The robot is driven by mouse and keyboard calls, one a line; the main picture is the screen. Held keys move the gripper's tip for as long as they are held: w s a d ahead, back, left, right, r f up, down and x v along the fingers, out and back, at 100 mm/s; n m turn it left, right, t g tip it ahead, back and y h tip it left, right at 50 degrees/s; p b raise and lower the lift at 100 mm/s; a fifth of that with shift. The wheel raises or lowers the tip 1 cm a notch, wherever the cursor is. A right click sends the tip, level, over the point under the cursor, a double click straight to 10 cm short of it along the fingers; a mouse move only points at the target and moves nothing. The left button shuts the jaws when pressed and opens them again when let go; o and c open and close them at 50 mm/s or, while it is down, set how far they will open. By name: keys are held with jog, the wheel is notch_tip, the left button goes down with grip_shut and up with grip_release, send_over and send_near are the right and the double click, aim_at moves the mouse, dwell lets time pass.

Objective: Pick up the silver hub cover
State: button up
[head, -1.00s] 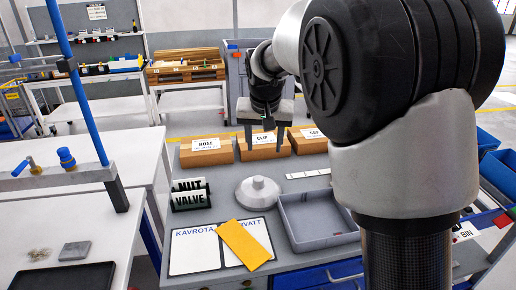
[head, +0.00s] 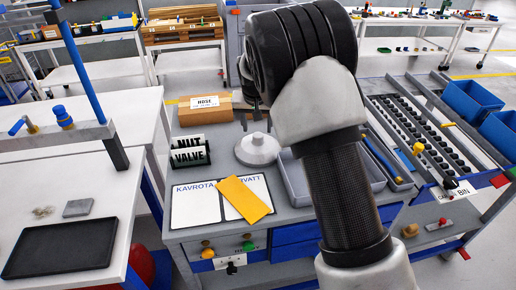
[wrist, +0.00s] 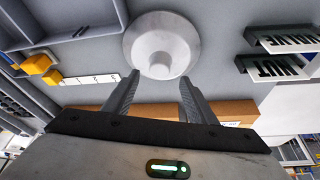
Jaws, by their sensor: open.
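The silver hub cover (head: 257,149), a pale round disc with a raised central knob, sits on the grey bench top. In the wrist view the hub cover (wrist: 161,45) is upright at top centre, just beyond the fingertips. My gripper (wrist: 159,80) is open and empty, with its two fingers apart. The knob lies nearly centred between the finger lines, and I see no contact. In the head view my arm hides most of the gripper.
The NUT and VALVE holders (head: 188,151) stand left of the cover. A grey tray (head: 291,183) lies to its right. A yellow card (head: 243,199) on a printed sheet lies in front. A HOSE box (head: 205,109) stands behind.

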aim_at(258, 135)
jog(key=x, duration=0.5)
jog(key=shift+s+f, duration=0.2)
jog(key=shift+s, duration=0.05)
jog(key=shift+c, duration=0.6)
jog(key=shift+r, duration=0.1)
grip_shut()
